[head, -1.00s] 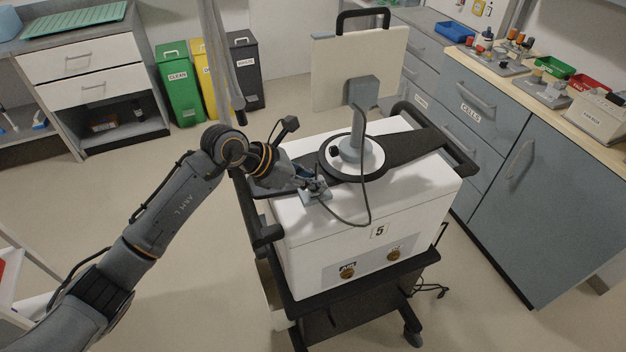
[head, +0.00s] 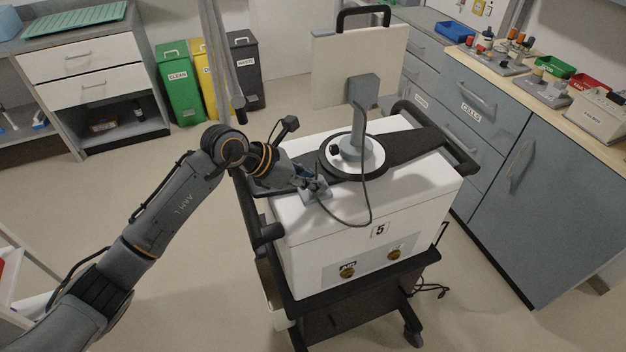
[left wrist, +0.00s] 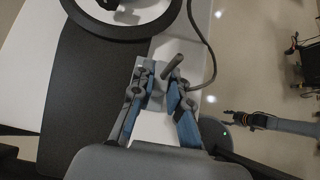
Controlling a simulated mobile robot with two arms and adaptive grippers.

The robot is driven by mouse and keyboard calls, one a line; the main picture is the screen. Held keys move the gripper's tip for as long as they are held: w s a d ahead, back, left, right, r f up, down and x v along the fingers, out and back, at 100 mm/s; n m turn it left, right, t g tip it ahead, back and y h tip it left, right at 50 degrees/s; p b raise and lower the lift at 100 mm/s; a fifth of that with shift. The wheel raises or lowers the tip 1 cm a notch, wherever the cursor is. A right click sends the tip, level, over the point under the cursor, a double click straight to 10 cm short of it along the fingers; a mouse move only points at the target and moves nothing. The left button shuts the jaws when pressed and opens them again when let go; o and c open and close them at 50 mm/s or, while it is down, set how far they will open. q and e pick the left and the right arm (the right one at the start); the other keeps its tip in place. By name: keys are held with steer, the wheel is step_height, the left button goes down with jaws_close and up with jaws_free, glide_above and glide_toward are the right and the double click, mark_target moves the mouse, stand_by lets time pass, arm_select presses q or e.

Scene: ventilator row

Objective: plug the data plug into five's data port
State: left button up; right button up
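A small grey cylindrical plug (left wrist: 173,65) with a dark cable shows between or just beyond the fingertips, over a grey plate (left wrist: 153,88). I cannot tell whether the fingers touch it. I cannot make out which opening is the data port. My right gripper (left wrist: 234,117) shows small in the left wrist view; its fingers are unclear.
A screen (head: 335,75) stands on a round base on the ventilator, and the cable (head: 366,200) loops down from it. Two brass fittings (head: 393,254) are on the front panel. A grey cabinet (head: 550,190) stands at the right.

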arm_select(q)
steer(key=o, duration=0.5)
steer(key=shift+f, duration=0.15)
